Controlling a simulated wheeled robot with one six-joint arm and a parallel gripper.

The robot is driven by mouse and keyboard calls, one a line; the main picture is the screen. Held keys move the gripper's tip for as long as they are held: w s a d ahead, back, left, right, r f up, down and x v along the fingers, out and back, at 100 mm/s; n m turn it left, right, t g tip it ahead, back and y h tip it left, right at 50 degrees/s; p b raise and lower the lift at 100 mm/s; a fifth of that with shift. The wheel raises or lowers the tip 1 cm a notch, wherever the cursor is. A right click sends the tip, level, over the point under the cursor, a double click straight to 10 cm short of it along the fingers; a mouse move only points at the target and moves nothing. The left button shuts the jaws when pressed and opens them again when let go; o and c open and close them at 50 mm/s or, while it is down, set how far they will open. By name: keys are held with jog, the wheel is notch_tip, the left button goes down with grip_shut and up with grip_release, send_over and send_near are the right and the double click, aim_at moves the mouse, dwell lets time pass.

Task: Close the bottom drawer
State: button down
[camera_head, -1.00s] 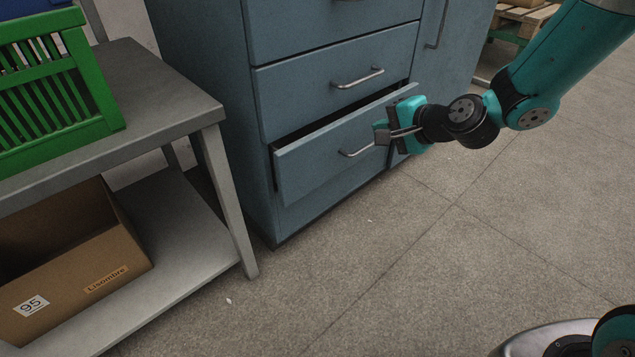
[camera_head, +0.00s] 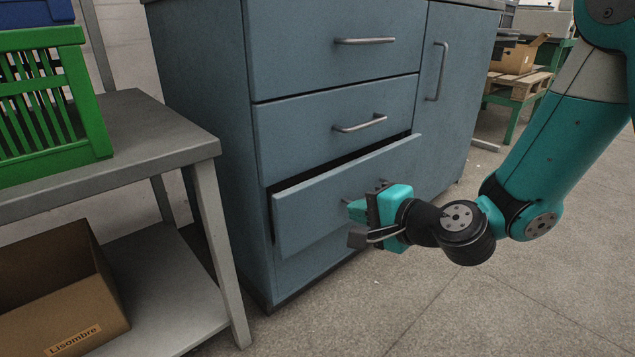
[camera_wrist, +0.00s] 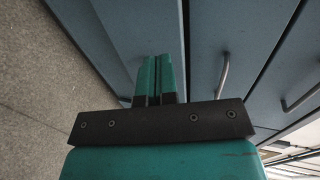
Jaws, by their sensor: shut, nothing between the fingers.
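The bottom drawer (camera_head: 305,220) of the blue-grey cabinet stands partly open, with a dark gap along its top edge. My gripper (camera_head: 358,224) is in front of the drawer's front, by the handle.
The middle drawer (camera_head: 300,135) and upper drawer (camera_head: 300,50) are shut, and a side door (camera_head: 455,110) is on the right. A grey table (camera_head: 150,140) stands left, with a green crate (camera_head: 95,120) and a cardboard box (camera_head: 70,315). Floor (camera_head: 440,310) in front is clear.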

aim_at(309, 193)
jog(key=p+x, duration=0.2)
jog(key=x, duration=0.1)
jog(key=p+x, duration=0.2)
jog(key=x, duration=0.2)
jog(key=r+p+x, duration=0.1)
jog(key=p+x, duration=0.1)
jog(key=x, duration=0.2)
jog(key=shift+w+a+p, duration=0.15)
jog(key=shift+w+p, duration=0.2)
